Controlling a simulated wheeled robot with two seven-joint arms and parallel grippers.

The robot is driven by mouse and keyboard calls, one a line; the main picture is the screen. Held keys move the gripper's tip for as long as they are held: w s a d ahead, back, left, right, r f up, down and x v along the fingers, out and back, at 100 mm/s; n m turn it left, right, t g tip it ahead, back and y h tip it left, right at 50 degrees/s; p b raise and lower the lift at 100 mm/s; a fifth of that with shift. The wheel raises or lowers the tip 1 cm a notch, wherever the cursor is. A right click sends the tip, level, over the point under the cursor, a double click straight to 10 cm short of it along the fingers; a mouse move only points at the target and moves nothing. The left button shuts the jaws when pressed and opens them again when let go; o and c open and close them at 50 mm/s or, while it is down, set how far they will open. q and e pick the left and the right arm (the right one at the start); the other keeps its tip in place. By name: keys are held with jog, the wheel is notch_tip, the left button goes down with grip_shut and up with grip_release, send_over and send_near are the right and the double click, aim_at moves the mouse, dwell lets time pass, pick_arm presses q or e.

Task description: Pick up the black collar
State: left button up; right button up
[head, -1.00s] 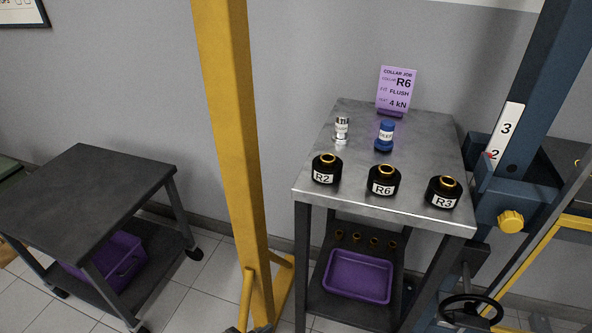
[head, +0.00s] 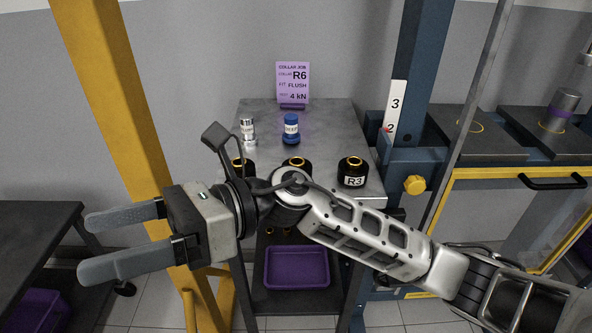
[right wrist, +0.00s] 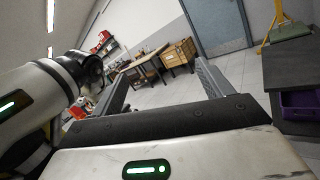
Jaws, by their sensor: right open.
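Several black collars with brass-coloured tops stand on the grey metal table (head: 330,118). The right one, labelled R3 (head: 353,172), is in plain view. The middle one (head: 296,163) and the left one (head: 242,164) are partly covered by my right arm, and their labels are hidden. A purple card (head: 293,82) behind them reads collar R6, flush, 4 kN. My right gripper (head: 88,246) is open and empty, left of the table and well away from the collars, pointing left. Its spread fingers also show in the right wrist view (right wrist: 163,88). My left gripper is not in view.
A silver part (head: 248,131) and a blue part (head: 291,128) stand behind the collars. A purple tray (head: 297,267) is on the lower shelf. A yellow post (head: 125,130) rises left of the table, and a blue press frame (head: 418,110) stands at its right.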

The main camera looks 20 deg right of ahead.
notch_tip(320, 180, down, 2)
jog(key=n+g+h, duration=0.1)
jog(key=n+h, duration=0.4)
jog(key=n, duration=0.1)
jog(key=n+t+h, duration=0.8)
jog(key=t+h, duration=0.2)
jog(key=h, duration=0.7)
send_near(297, 161)
jog(key=shift+y, duration=0.3)
jog(key=f, duration=0.1)
jog(key=w+d+f+p, duration=0.1)
jog(key=f, duration=0.2)
jog(key=shift+w+d+p, duration=0.25)
jog(key=shift+d+p, duration=0.15)
jog(key=shift+w+f, duration=0.1)
jog(key=shift+f, duration=0.15)
jog(key=x, duration=0.1)
jog(key=p+x, duration=0.1)
jog(key=x, duration=0.2)
jog(key=shift+a+f, duration=0.25)
jog(key=shift+f, duration=0.2)
jog(key=shift+w+f, duration=0.15)
jog(key=shift+f, duration=0.15)
jog(key=c, duration=1.2)
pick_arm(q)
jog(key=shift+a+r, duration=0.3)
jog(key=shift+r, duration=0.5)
pick_arm(e)
jog(key=shift+r, duration=0.1)
jog(key=shift+c, duration=1.1)
